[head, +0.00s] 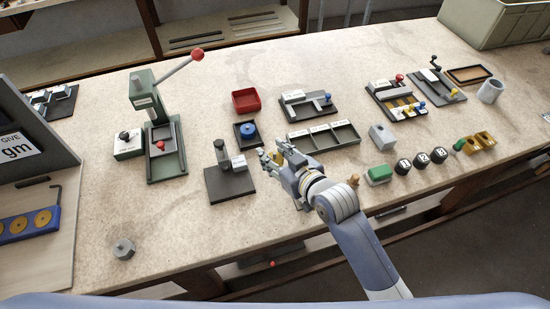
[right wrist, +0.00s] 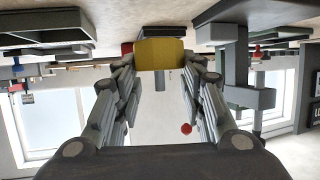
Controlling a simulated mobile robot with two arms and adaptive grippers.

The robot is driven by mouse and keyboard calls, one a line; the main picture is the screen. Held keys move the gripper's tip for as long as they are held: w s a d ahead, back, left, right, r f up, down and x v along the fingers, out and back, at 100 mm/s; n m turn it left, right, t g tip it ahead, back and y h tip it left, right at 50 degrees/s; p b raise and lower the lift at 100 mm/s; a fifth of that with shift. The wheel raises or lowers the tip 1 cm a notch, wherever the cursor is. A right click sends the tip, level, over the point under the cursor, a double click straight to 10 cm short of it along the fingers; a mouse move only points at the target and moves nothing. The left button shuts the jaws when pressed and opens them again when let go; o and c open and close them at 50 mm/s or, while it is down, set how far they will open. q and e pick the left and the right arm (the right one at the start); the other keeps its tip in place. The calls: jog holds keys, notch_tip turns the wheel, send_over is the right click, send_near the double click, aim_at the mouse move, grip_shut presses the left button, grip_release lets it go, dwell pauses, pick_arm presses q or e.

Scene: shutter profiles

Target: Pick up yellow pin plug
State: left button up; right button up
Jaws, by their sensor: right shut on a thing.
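My right gripper (head: 277,160) is shut on the yellow pin plug. The plug (right wrist: 160,53) shows as a yellow block between the two fingertips in the right wrist view. In the head view the fingers mostly hide it, and only small yellow parts show at the tips. The gripper is over the bench, just right of a dark stand with a grey post (head: 228,177) and in front of a three-part tray (head: 324,137). I cannot tell how high the plug is above the bench. My left gripper is not in view.
A blue round part on a black tray (head: 247,134) and a red bin (head: 246,101) stand behind the gripper. A green lever press (head: 160,130) is at left. Fixtures with colored knobs (head: 396,98) are at right. The front-left bench around a hex nut (head: 123,249) is mostly clear.

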jog(key=s, duration=0.4)
jog(key=s+b, duration=0.1)
jog(key=s, duration=0.4)
jog(key=s+a+b, duration=0.1)
jog(key=s, duration=0.3)
jog(key=shift+s+r, duration=0.3)
jog(key=shift+r, duration=0.1)
jog(key=shift+s+r, duration=0.15)
jog(key=shift+s, duration=0.6)
jog(key=w+d+r+m+t+h, duration=0.2)
jog(key=w+d+r+m+h, duration=0.1)
jog(key=w+d+r, duration=0.8)
jog(key=w+d+r+m+h, duration=0.3)
jog(key=d+r+h, duration=0.1)
jog(key=d+r, duration=0.5)
jog(key=shift+r+m, duration=0.3)
jog(key=shift+r, duration=0.35)
